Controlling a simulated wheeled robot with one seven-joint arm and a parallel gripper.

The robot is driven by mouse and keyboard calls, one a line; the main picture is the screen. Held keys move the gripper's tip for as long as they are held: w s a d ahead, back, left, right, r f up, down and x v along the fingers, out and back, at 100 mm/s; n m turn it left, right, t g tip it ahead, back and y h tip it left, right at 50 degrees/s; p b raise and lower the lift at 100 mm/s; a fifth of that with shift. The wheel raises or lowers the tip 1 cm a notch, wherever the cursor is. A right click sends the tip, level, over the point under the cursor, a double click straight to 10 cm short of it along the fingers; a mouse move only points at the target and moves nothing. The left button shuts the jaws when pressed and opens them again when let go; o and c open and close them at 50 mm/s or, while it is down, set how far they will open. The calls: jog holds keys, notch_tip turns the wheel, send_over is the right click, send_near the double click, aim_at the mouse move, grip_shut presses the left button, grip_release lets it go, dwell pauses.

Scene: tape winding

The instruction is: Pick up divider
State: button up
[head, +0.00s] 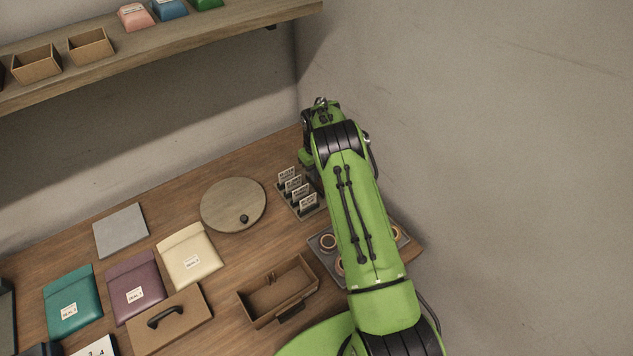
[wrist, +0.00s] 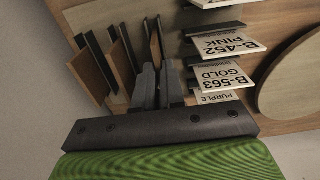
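The dividers show in the wrist view as thin brown boards with dark top edges, standing roughly parallel. The left divider (wrist: 90,72) is nearest, a middle divider (wrist: 123,62) stands beside it, and a right divider (wrist: 154,42) is just beyond my fingertips. My gripper (wrist: 158,72) points down among them, its two grey fingers a small gap apart. No board clearly shows clamped between them. In the head view my arm hides my gripper and the dividers.
A rack of label cards (wrist: 222,76) is close on the right in the wrist view; it also shows in the head view (head: 297,190). Nearby are a round board (head: 233,205), an open box (head: 278,290) and a wall at right.

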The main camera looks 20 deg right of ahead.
grip_shut()
jog(key=shift+r, duration=0.1)
notch_tip(320, 180, up, 10)
dwell(0.8)
